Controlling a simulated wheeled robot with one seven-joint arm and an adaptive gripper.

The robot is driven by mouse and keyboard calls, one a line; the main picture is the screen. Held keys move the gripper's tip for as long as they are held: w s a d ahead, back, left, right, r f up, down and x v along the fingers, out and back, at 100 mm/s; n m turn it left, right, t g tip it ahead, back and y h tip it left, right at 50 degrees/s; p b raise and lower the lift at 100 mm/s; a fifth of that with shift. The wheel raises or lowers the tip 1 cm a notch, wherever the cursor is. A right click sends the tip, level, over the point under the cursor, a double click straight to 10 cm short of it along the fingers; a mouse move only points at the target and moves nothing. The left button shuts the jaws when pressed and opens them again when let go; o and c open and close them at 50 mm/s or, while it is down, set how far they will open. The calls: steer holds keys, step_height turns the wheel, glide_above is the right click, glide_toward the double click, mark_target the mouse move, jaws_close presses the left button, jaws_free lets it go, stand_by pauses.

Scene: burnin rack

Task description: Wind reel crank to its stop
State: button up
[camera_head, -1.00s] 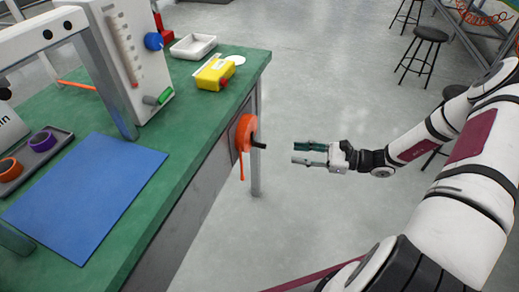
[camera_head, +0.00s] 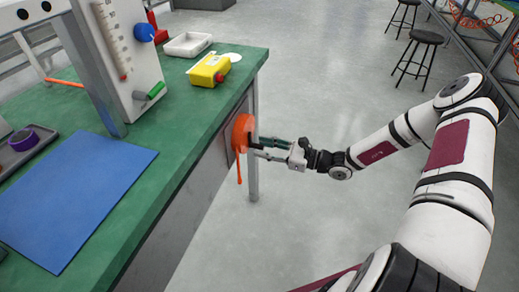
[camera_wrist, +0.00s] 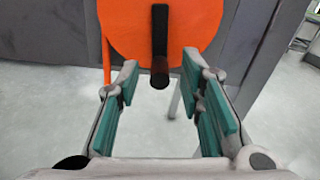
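The orange reel (camera_head: 240,132) is mounted on the side of the green bench, with an orange strip hanging below it. In the wrist view the reel (camera_wrist: 125,32) fills the top middle. Its black crank (camera_wrist: 160,45) runs down the reel's face to a knob that points toward me. My gripper (camera_head: 262,148) is at the reel in the head view. In the wrist view my gripper (camera_wrist: 160,95) is open, with teal-padded fingers on either side and slightly below the knob. A gap shows on both sides of the knob; I cannot tell the exact depth.
The green bench (camera_head: 185,130) holds a blue mat (camera_head: 70,205), a yellow device (camera_head: 209,70), a white tray (camera_head: 188,44) and a gauge panel (camera_head: 125,55). A bench leg (camera_head: 253,175) stands behind the reel. Floor to the right is clear, with stools (camera_head: 418,50) farther back.

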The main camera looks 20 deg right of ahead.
steer(key=shift+x, duration=1)
jaws_close()
steer(key=shift+s, duration=0.1)
